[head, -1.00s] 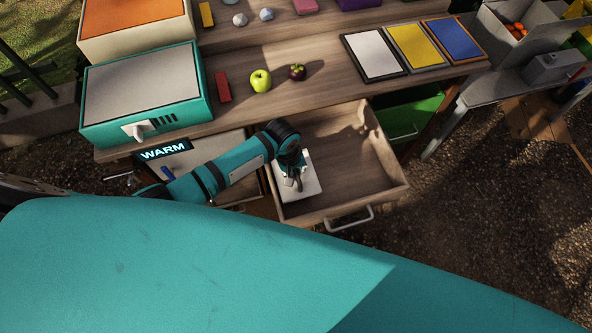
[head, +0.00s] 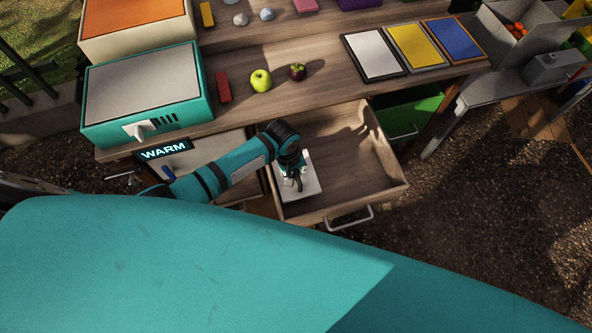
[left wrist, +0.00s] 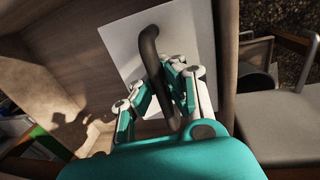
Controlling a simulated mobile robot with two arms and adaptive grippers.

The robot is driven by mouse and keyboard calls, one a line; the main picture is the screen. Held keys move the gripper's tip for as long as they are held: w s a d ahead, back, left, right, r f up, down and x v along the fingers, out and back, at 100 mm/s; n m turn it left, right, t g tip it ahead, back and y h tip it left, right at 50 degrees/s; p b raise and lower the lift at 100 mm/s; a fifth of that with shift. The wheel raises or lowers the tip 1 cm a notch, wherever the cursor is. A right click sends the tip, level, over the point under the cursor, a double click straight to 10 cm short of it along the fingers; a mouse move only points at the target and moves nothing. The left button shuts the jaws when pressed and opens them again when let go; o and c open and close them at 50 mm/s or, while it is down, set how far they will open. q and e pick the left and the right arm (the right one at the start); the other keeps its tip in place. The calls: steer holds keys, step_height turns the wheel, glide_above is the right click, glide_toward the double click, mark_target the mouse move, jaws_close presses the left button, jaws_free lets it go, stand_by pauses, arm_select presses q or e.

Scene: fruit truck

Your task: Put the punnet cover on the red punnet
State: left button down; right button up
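The punnet cover is a flat white square (head: 313,190) with a dark arched handle, lying in the left part of the open drawer. It also shows in the left wrist view (left wrist: 122,48), its handle rising towards the camera. My left gripper (head: 291,178) is over the cover. In the left wrist view its fingers (left wrist: 157,78) lean inward on both sides of the handle and look shut on it; the contact itself is partly hidden. I cannot make out a red punnet for certain; a small red block (head: 223,86) lies on the counter. My right gripper is not in view.
The wooden drawer (head: 385,160) has free room on its right. A green apple (head: 261,80) and a mangosteen (head: 298,72) lie on the counter, near white, yellow (head: 415,46) and blue panels. A teal box (head: 195,90) stands at left, above the WARM sign (head: 163,149).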

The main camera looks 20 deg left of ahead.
arm_select(q)
steer(key=shift+f+b, duration=0.5)
steer(key=shift+f, duration=0.4)
steer(key=c, duration=2)
jaws_free()
steer(key=o, duration=1.4)
